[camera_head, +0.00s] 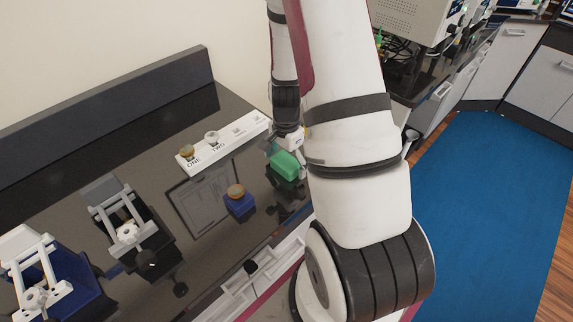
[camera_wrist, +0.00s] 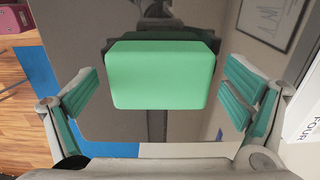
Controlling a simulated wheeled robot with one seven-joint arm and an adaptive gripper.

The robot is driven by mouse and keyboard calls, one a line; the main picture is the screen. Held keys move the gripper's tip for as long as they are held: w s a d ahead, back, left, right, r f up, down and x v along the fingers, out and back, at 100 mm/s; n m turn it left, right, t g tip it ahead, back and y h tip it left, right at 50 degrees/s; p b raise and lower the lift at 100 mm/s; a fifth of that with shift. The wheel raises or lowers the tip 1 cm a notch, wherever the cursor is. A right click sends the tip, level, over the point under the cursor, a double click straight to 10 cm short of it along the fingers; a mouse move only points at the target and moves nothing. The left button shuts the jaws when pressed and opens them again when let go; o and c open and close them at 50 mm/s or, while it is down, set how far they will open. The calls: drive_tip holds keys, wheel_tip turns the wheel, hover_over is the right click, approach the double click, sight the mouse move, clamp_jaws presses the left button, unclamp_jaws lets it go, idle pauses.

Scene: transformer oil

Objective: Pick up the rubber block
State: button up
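The rubber block is a green, rounded rectangular block (camera_head: 285,165) near the front right part of the dark bench, beside my arm. In the wrist view the block (camera_wrist: 160,76) lies between my two fingers, seemingly on a black support partly hidden behind it. My gripper (camera_head: 279,153) is at the block and partly hidden by my arm in the head view. In the wrist view its teal-padded fingers are spread, one on each side of the block, with a narrow gap on both sides. The gripper is open and holds nothing.
A white rack marked ONE and TWO (camera_head: 222,145) stands behind the block, with capped vials in it. A blue block with a brown-capped vial (camera_head: 239,205) stands to the left. Black and blue devices with white levers (camera_head: 128,232) stand at far left.

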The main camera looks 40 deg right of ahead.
sight(286, 160)
drive_tip(key=c, duration=1.3)
drive_tip(key=shift+r, duration=0.15)
drive_tip(key=shift+r, duration=0.6)
wheel_tip(286, 160, up, 2)
drive_tip(key=shift+w+r+b, duration=0.1)
drive_tip(key=shift+b, duration=0.3)
drive_tip(key=s+a, duration=0.1)
drive_tip(key=s, duration=0.2)
drive_tip(key=s+a+r+p, duration=0.1)
drive_tip(key=s, duration=0.3)
drive_tip(key=s+a+p, duration=0.1)
drive_tip(key=s+a, duration=0.1)
drive_tip(key=s, duration=0.2)
drive_tip(key=shift+s+r, duration=0.1)
drive_tip(key=shift+r, duration=0.05)
drive_tip(key=s+p, duration=0.1)
drive_tip(key=s+a+p, duration=0.1)
drive_tip(key=p, duration=0.1)
drive_tip(key=s+p, duration=0.1)
drive_tip(key=s, duration=0.1)
drive_tip(key=shift+a, duration=0.4)
